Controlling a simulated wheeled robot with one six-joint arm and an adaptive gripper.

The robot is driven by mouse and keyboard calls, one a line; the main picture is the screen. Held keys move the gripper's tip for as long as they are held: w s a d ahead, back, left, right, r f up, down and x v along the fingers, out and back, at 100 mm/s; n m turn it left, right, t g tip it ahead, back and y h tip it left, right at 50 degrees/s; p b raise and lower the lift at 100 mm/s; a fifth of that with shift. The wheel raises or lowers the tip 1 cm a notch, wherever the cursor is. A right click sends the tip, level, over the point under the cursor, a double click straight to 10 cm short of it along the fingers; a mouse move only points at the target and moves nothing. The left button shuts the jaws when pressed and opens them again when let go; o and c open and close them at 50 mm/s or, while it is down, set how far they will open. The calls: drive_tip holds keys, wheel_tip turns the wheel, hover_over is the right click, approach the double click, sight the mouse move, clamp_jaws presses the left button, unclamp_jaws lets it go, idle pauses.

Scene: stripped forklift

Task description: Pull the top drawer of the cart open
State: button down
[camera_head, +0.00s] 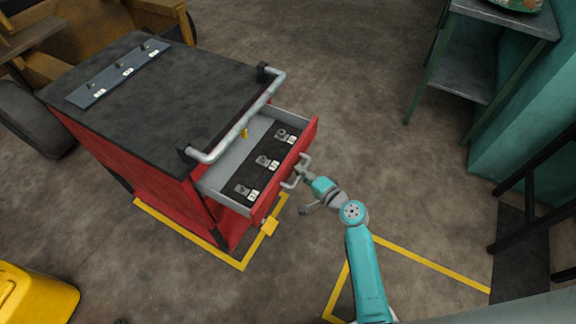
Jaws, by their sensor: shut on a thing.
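The red cart (150,190) with a dark top stands left of centre. Its top drawer (212,185) is pulled out toward the right, with its grey inside showing. A black strip (256,172) with several small labelled metal parts lies in the drawer. A pale bar handle (300,172) is on the drawer's red front (306,140). My gripper (303,173) is at this handle and shut on it; the fingertips are small and partly hard to make out. My teal arm reaches up from the lower right.
A grey push bar (240,125) juts from the cart top above the drawer. A grey strip with labels (120,73) lies on top. A green-framed shelf (470,60) stands at upper right, a yellow object (38,298) at lower left.

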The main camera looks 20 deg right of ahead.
drive_tip(key=s+d, duration=0.4)
drive_tip(key=s, duration=0.1)
idle(0.3)
drive_tip(key=c, duration=1.2)
unclamp_jaws()
drive_tip(key=v, duration=1.2)
drive_tip(key=shift+a, duration=0.1)
drive_tip(key=shift+f, duration=0.1)
